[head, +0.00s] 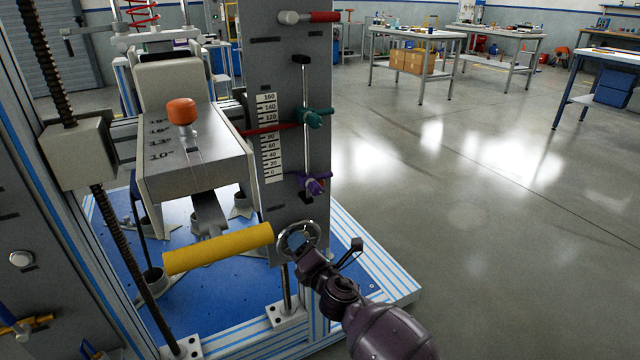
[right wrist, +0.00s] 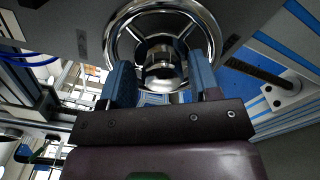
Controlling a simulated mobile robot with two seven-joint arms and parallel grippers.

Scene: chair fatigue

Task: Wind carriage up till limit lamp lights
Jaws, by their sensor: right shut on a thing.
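A chrome handwheel (head: 298,235) sits low on the grey upright panel (head: 290,80). My right gripper (head: 302,256) is at the wheel. In the right wrist view its two blue fingers (right wrist: 162,78) stand either side of the hub of the handwheel (right wrist: 115,38), shut on it. The carriage (head: 195,155) is a grey box with an orange knob, beside a beige block on a threaded screw. A red pointer (head: 268,129) lies near the 100 mark of the white scale (head: 268,140). I cannot pick out a lit limit lamp. My left gripper is not in view.
A teal clamp (head: 314,118) and a purple clamp (head: 314,185) sit on the rod beside the scale. A yellow cylinder (head: 217,248) extends left of the wheel. A blue base plate (head: 150,290) lies below. The floor to the right is clear, with workbenches behind.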

